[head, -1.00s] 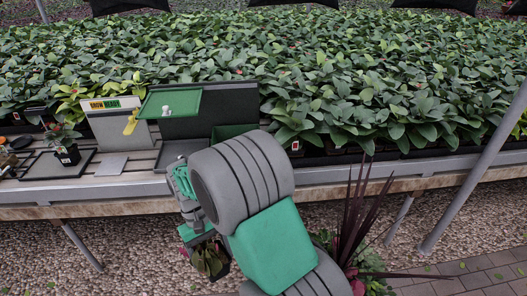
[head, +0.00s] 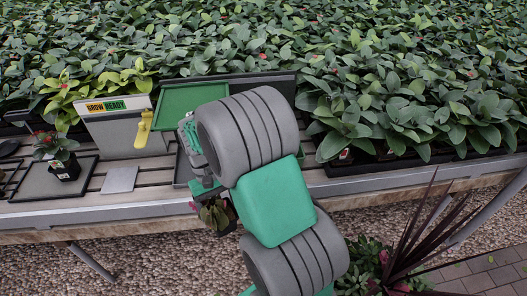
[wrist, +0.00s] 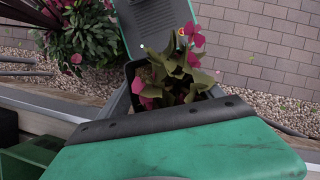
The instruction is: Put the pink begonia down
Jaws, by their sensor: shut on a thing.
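The pink begonia (head: 217,213) is a dark-potted plant with green leaves and pink flowers. In the head view it hangs under my gripper (head: 207,192), in front of the table's front edge, partly hidden by my arm. In the wrist view the begonia (wrist: 178,72) shows its leaves and magenta flowers in a dark square pot, beyond my gripper's green body. My gripper is shut on it; the fingertips are mostly hidden.
The slatted table (head: 250,192) carries a red-flowered potted plant (head: 62,168), a grey flat pad (head: 120,180), a signed box (head: 105,135), a yellow tool (head: 144,128) and a raised green tray (head: 190,98). Dense leafy plants (head: 400,60) fill the back. Spiky plants (head: 410,235) stand right on the floor.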

